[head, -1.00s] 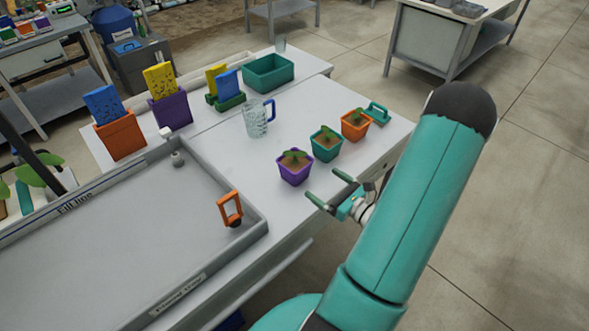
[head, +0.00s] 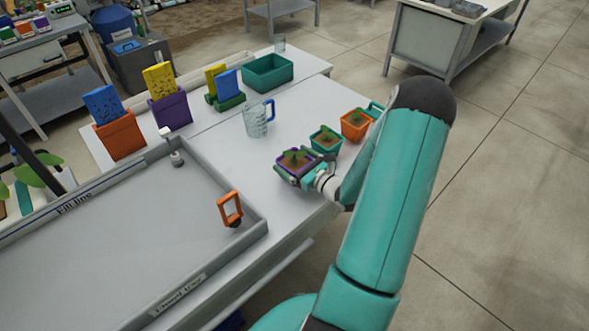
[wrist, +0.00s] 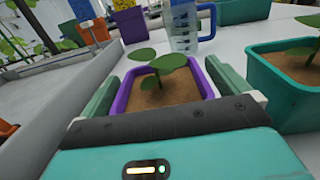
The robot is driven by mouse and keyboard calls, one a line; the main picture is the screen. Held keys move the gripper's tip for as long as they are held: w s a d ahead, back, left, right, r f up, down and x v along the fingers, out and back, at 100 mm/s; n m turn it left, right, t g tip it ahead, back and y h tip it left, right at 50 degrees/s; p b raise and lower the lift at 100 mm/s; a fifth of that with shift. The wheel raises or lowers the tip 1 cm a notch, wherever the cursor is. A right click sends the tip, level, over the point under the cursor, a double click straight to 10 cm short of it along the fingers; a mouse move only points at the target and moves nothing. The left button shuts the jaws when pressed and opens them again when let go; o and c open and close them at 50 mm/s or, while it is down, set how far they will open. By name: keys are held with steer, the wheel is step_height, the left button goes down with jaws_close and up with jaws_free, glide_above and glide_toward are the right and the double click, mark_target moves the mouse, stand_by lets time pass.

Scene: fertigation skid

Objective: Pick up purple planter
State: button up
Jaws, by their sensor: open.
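The purple planter (head: 292,172) holds soil and a small green seedling and stands upright on the white table. My gripper (head: 295,173) is at the planter, with its fingers open on either side of it. In the wrist view the purple planter (wrist: 124,100) sits between the two green fingers of my gripper (wrist: 165,85). Its near side is hidden behind the gripper body. I cannot tell whether either finger touches it.
A teal planter (head: 325,147) stands close beside, with an orange planter (head: 354,130) beyond it. A clear jug with a blue handle (head: 256,122) stands behind. A grey tray (head: 262,226) with a raised rim lies to the left. Table between tray and jug is clear.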

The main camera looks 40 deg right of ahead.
steer(key=c, duration=1)
steer(key=shift+r, duration=0.1)
steer(key=shift+c, duration=0.2)
